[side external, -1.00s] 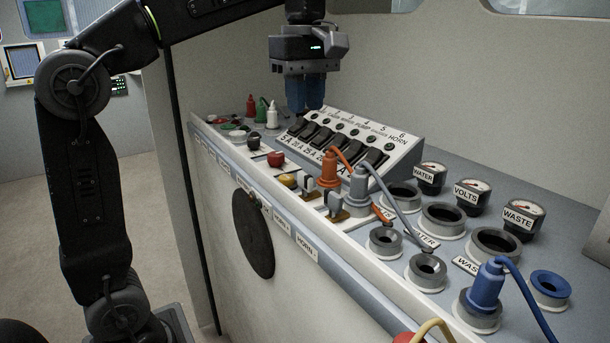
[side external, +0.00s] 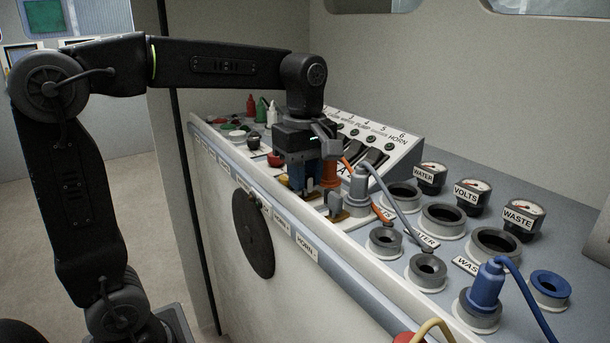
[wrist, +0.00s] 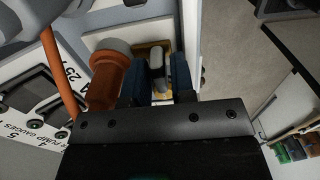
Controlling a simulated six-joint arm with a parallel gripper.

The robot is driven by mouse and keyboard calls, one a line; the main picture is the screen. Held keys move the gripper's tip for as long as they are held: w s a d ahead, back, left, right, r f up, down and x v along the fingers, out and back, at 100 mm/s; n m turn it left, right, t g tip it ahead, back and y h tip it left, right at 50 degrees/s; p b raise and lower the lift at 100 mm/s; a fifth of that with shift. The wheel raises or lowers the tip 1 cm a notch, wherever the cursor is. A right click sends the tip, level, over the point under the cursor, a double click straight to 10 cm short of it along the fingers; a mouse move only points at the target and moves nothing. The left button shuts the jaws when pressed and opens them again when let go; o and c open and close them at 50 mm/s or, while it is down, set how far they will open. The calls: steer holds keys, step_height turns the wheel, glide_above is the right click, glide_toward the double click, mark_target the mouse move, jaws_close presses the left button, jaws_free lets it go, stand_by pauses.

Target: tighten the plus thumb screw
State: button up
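My gripper (side external: 305,190) points down at the front edge of the console, with its blue fingers low over the row of small fittings. In the wrist view its fingers (wrist: 160,82) stand on either side of a grey upright thumb piece (wrist: 156,62) on a brass-coloured base. Whether they press on it or leave a small gap I cannot tell. A similar grey thumb piece (side external: 335,204) on a brass base stands just to the right in the side view. No plus mark is readable on either one.
An orange plug (side external: 330,174) with its cable stands close beside the fingers; it also shows in the wrist view (wrist: 106,75). A grey plug (side external: 357,190) stands behind the free thumb piece. The switch panel (side external: 400,150) rises behind. Sockets and a blue plug (side external: 487,285) lie to the right.

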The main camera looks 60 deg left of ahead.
steer(key=shift+f, duration=0.1)
steer(key=shift+c, duration=0.4)
jaws_close()
steer(key=m, duration=0.4)
steer(key=shift+m, duration=0.4)
steer(key=shift+o, duration=0.4)
jaws_free()
